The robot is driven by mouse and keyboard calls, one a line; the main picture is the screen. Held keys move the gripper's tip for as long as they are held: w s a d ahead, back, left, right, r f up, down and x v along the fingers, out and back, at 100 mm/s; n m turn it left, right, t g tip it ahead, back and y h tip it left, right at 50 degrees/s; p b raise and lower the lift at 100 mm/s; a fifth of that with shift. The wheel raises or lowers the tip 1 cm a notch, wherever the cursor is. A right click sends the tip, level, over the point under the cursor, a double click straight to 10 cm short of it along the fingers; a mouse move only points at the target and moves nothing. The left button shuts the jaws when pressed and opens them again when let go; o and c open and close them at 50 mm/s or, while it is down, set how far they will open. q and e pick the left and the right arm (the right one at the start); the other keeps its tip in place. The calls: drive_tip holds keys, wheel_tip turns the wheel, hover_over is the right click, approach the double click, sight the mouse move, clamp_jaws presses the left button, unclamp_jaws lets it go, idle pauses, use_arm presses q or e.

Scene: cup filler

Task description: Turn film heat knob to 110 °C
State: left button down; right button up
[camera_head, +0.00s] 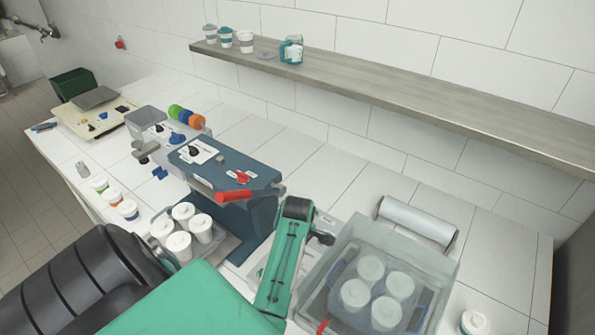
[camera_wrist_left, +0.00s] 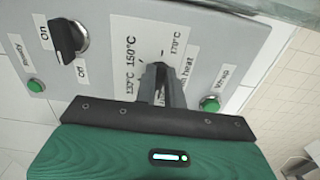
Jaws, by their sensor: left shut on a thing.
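The film heat knob (camera_wrist_left: 160,68) is between the finger ends of my left gripper (camera_wrist_left: 161,80) in the left wrist view. The gripper is shut on it, and the fingers hide most of it. The grey control panel (camera_wrist_left: 112,18) has printed marks; 150°C and 170°C are readable, and another lies left of 150°C. No 110 °C mark can be made out. Where the knob points is hidden. In the head view my green left hand is over the panel beside the clear wrapping machine (camera_head: 440,262), its fingertips hidden. My right gripper is not in view.
A black on/off knob (camera_wrist_left: 68,40) is left of the film heat knob, with a green ready button (camera_wrist_left: 36,85). A green wrap button (camera_wrist_left: 209,104) is at right. White cups (camera_head: 371,268) stand inside the machine. A blue-grey filler (camera_head: 225,170) with a red handle stands left.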

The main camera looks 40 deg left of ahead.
use_arm(q)
drive_tip(key=shift+w+a+r+n, duration=0.15)
drive_tip(key=shift+r+n, duration=0.05)
drive_tip(key=shift+n, duration=0.1)
drive_tip(key=c, duration=1.6)
unclamp_jaws()
drive_tip(key=shift+c, duration=0.2)
drive_tip(key=shift+o, duration=0.8)
drive_tip(key=shift+f, duration=0.1)
